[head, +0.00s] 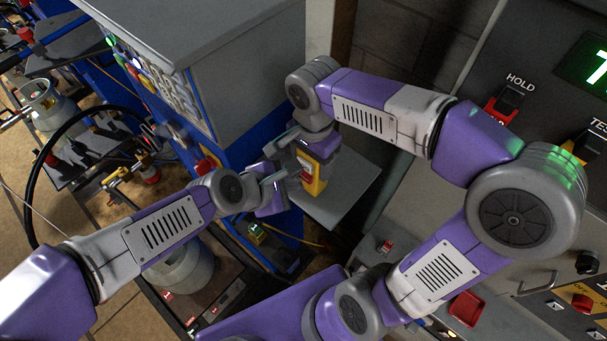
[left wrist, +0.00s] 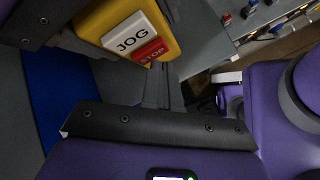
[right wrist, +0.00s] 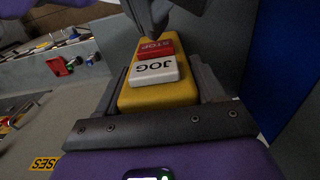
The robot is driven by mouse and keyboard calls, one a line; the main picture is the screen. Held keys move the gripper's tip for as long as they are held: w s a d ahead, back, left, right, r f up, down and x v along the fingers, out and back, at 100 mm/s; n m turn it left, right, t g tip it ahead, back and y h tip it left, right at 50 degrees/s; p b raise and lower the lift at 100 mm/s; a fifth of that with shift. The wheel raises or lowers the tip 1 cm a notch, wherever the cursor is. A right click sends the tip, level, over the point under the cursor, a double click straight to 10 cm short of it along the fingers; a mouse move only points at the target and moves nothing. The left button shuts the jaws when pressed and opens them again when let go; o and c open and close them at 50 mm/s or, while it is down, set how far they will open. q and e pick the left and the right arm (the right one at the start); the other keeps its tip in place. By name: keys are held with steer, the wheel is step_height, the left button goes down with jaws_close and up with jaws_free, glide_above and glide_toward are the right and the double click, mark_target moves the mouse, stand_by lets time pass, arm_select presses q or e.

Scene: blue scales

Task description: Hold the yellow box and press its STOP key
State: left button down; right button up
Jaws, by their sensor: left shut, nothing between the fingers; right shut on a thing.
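The yellow box (head: 314,186) is held in the air at the middle of the head view. My right gripper (head: 309,153) is shut on it; in the right wrist view its fingers stand on both sides of the box (right wrist: 158,97). The box carries a white JOG key (right wrist: 157,70) and a red STOP key (right wrist: 154,47). Both keys also show in the left wrist view, JOG (left wrist: 131,37) above STOP (left wrist: 151,52). My left gripper (left wrist: 161,68) is shut and empty, its tips at the edge of the STOP key. I cannot tell whether they touch it.
A grey cabinet (head: 245,85) with a blue frame and a button panel stands behind my left gripper. A grey shelf (head: 340,190) lies below the box. A dark panel with a HOLD switch (head: 507,100) is at the right. A gas cylinder (head: 182,270) stands below my left arm.

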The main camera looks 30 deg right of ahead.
arm_select(q)
steer(key=shift+s+a, duration=0.25)
steer(key=shift+a, duration=0.3)
steer(key=shift+s+a, duration=0.3)
steer(key=shift+a, duration=0.45)
steer(key=shift+s+a, duration=0.35)
steer(key=shift+a, duration=0.45)
steer(key=shift+s+a, duration=0.3)
steer(key=shift+a, duration=0.45)
arm_select(e)
steer(key=o, duration=1.3)
steer(key=shift+o, duration=0.2)
steer(key=shift+r, duration=0.1)
step_height(320, 180, up, 12)
steer(key=shift+f, duration=0.1)
